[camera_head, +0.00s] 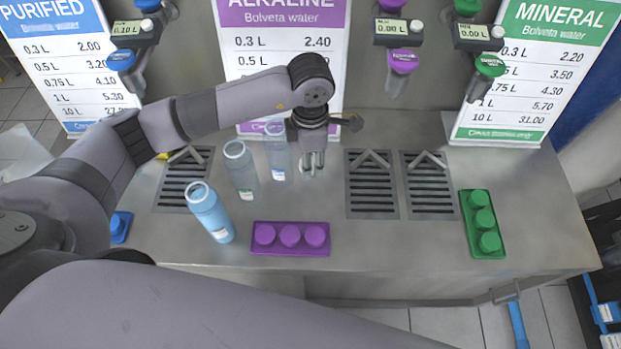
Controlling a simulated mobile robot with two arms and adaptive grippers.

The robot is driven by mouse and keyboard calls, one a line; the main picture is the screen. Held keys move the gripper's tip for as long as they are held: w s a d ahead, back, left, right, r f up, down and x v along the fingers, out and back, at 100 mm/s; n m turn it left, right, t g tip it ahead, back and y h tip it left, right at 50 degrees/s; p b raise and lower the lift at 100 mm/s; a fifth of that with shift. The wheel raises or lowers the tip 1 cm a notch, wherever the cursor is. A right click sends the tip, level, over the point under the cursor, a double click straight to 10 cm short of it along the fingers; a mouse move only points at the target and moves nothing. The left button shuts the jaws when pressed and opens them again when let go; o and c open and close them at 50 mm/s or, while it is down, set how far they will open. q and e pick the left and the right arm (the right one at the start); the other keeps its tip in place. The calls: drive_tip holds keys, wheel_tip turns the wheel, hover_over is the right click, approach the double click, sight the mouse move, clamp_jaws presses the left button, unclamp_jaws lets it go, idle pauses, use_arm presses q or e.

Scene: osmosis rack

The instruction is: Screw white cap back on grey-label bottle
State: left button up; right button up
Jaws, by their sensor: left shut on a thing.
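My left gripper (312,168) points down over the counter, just right of a clear pale-blue bottle (277,158). It is shut on a small pale thing, which looks like the white cap but is mostly hidden by the fingers. A greyish clear bottle (240,170) with a small pale label low on its side stands left of that bottle. A light-blue bottle (210,214) stands nearer the front left. The labels are too small for me to tell which one is grey. My right gripper is not in view.
A purple tray (290,251) with purple caps lies in front of the bottles, a green one (482,250) at right. Drain grates (372,205) are set into the steel counter (370,245). Price boards and dispensers stand behind. The counter's middle front is clear.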

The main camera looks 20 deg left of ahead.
use_arm(q)
wheel_tip(320, 180, up, 6)
drive_tip(key=shift+r+b, duration=0.1)
drive_tip(key=shift+b, duration=0.45)
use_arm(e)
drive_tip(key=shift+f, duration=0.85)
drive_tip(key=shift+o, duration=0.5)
